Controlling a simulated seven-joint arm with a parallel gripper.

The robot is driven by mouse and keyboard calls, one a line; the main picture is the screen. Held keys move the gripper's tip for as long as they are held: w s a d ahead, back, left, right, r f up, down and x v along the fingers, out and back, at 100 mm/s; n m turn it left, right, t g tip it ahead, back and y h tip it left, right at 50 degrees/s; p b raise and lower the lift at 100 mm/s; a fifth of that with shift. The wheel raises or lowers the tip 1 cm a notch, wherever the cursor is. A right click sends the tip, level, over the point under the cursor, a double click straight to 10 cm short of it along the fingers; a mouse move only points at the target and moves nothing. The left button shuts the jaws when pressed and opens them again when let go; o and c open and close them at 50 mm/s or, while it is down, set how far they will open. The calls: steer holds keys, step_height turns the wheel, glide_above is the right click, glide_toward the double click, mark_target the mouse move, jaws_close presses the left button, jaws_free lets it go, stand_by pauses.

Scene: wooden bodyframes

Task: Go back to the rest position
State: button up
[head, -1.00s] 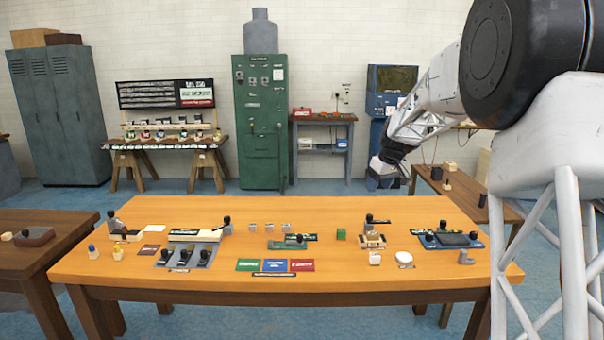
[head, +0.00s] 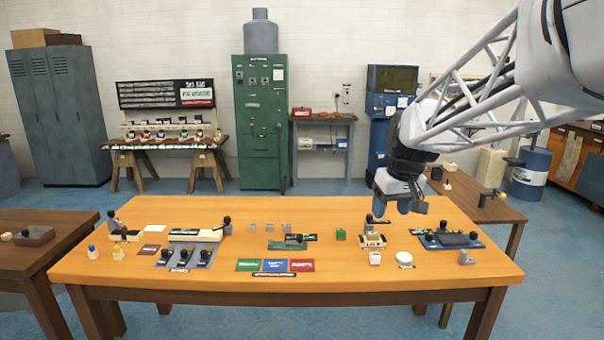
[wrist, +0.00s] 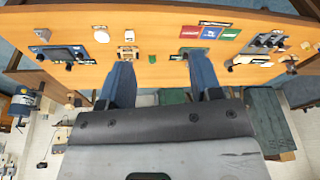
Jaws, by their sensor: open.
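My gripper (head: 402,205) hangs above the back right part of the wooden table (head: 200,290) in the head view, with its fingers pointing down. In the wrist view my gripper (wrist: 165,85) has its two blue fingers spread apart, with nothing between them. It is open and empty.
A green cabinet (head: 258,120) stands behind. A side table (head: 470,200) stands at right.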

steer(key=s+a+f+m, duration=0.1)
steer(key=s+f, duration=0.3)
steer(key=s, duration=1.2)
steer(key=s+f+m+h, duration=0.1)
steer(key=s+f, duration=0.3)
steer(key=s, duration=1.1)
steer(key=shift+s+a+f+m, duration=0.15)
steer(key=shift+s+a+m, duration=0.2)
steer(key=shift+m, duration=0.35)
